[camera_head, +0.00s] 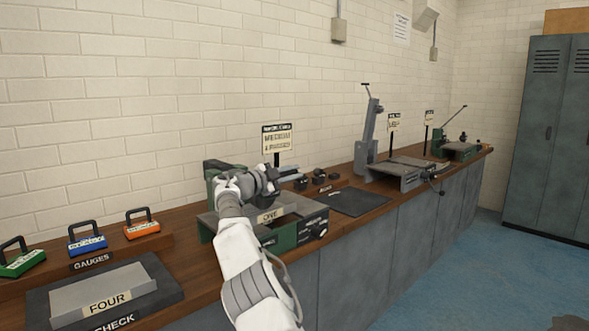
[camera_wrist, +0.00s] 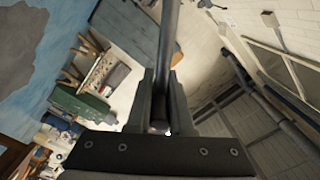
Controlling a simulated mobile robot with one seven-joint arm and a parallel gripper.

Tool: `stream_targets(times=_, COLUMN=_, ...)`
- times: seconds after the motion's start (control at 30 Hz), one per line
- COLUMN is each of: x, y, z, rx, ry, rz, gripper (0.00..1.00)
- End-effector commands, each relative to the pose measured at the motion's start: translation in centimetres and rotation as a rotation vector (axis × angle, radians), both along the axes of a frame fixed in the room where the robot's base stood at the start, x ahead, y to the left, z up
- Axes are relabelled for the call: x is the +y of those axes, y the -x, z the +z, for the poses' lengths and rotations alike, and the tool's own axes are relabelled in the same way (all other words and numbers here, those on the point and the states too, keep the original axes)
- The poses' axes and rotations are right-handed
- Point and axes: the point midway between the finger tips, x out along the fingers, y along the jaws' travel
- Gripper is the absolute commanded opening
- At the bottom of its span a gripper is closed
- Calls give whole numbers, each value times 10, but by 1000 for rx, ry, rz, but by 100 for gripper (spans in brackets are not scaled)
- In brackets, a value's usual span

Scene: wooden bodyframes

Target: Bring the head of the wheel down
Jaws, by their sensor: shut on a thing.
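A green bench machine (camera_head: 283,238) with a plate marked ONE stands on the wooden bench, in front of a sign (camera_head: 278,137) on a post. My arm reaches over it and hides much of its upper part, including any head or wheel there. My gripper (camera_head: 268,180) is above the machine's bed in the head view. In the wrist view my gripper (camera_wrist: 162,112) is shut on a dark round bar (camera_wrist: 168,45), which runs up between the two fingers. What the bar joins to is hidden.
A grey upright machine (camera_head: 368,135) and a smaller green machine (camera_head: 458,150) stand farther right. A dark mat (camera_head: 352,201) lies between. Left are green, blue and orange gauges (camera_head: 87,238) and a plate marked FOUR (camera_head: 103,290). Lockers (camera_head: 550,140) stand at far right.

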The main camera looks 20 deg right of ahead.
Motion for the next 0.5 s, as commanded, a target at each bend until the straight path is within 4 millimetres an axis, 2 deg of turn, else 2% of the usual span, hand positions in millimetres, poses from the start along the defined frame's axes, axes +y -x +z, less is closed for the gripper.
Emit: stream_targets(times=0.5, x=2, y=-3, z=-13, rx=3, ry=-2, rz=-2, gripper=0)
